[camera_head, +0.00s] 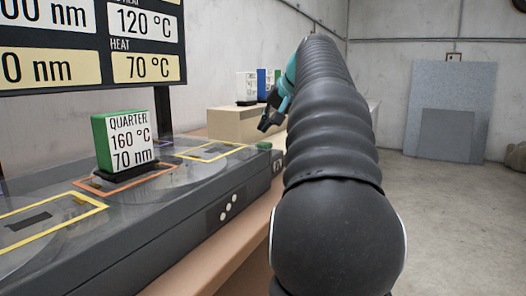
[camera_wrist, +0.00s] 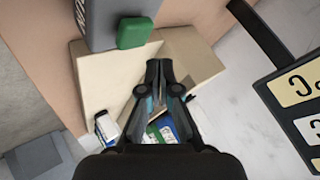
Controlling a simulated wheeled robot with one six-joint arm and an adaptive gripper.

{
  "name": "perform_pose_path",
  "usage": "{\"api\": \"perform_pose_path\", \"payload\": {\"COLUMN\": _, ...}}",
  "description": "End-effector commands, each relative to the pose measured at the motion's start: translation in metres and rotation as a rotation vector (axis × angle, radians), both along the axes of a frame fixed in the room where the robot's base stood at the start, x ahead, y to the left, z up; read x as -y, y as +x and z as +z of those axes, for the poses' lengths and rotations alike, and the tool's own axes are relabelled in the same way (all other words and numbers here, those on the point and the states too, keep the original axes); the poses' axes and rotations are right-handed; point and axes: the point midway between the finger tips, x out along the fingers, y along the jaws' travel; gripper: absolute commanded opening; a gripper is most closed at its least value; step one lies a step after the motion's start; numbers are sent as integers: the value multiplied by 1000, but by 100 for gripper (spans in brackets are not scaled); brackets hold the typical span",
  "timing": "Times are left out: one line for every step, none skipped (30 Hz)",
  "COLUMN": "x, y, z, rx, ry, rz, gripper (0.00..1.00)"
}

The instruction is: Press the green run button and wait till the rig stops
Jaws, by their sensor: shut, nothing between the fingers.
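The green run button (camera_wrist: 134,31) is a rounded green block on the end of the dark grey rig (camera_wrist: 97,18), seen at the top of the wrist view. In the head view a small green piece (camera_head: 264,146) shows at the rig's far right end, beside my arm. My gripper (camera_wrist: 160,72) is shut and empty; its fingertips are apart from the button in the wrist picture, below and right of it. In the head view my gripper (camera_head: 268,117) is partly hidden behind my arm. A green block labelled QUARTER, 160 °C, 70 nm (camera_head: 123,142) stands on the rig's top.
A sign board (camera_head: 150,68) stands behind the rig. Orange and yellow frames mark the rig's top.

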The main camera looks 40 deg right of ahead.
Motion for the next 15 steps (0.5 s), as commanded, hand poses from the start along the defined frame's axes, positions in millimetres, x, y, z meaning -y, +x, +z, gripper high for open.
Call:
{"api": "perform_pose_path", "payload": {"x": 0, "y": 0, "z": -8, "rx": 0, "ry": 0, "rz": 0, "gripper": 0}}
{"api": "perform_pose_path", "payload": {"x": 0, "y": 0, "z": -9, "rx": 0, "ry": 0, "rz": 0, "gripper": 0}}
{"api": "perform_pose_path", "payload": {"x": 0, "y": 0, "z": -11, "rx": 0, "ry": 0, "rz": 0, "gripper": 0}}
{"api": "perform_pose_path", "payload": {"x": 0, "y": 0, "z": -13, "rx": 0, "ry": 0, "rz": 0, "gripper": 0}}
{"api": "perform_pose_path", "payload": {"x": 0, "y": 0, "z": -13, "rx": 0, "ry": 0, "rz": 0, "gripper": 0}}
{"api": "perform_pose_path", "payload": {"x": -1, "y": 0, "z": -14, "rx": 0, "ry": 0, "rz": 0, "gripper": 0}}
{"api": "perform_pose_path", "payload": {"x": -1, "y": 0, "z": -15, "rx": 1, "ry": 0, "rz": 1, "gripper": 0}}
{"api": "perform_pose_path", "payload": {"x": -1, "y": 0, "z": -15, "rx": 1, "ry": 0, "rz": 1, "gripper": 0}}
{"api": "perform_pose_path", "payload": {"x": -1, "y": 0, "z": -15, "rx": 1, "ry": 0, "rz": 1, "gripper": 0}}
{"api": "perform_pose_path", "payload": {"x": -1, "y": 0, "z": -15, "rx": 1, "ry": 0, "rz": 1, "gripper": 0}}
{"api": "perform_pose_path", "payload": {"x": -1, "y": 0, "z": -15, "rx": 1, "ry": 0, "rz": 1, "gripper": 0}}
{"api": "perform_pose_path", "payload": {"x": -1, "y": 0, "z": -15, "rx": 1, "ry": 0, "rz": 1, "gripper": 0}}
{"api": "perform_pose_path", "payload": {"x": 0, "y": 0, "z": -15, "rx": 1, "ry": 0, "rz": 1, "gripper": 0}}
{"api": "perform_pose_path", "payload": {"x": 0, "y": 0, "z": -15, "rx": 1, "ry": 0, "rz": 1, "gripper": 0}}
{"api": "perform_pose_path", "payload": {"x": 0, "y": 0, "z": -15, "rx": 0, "ry": 0, "rz": 0, "gripper": 0}}
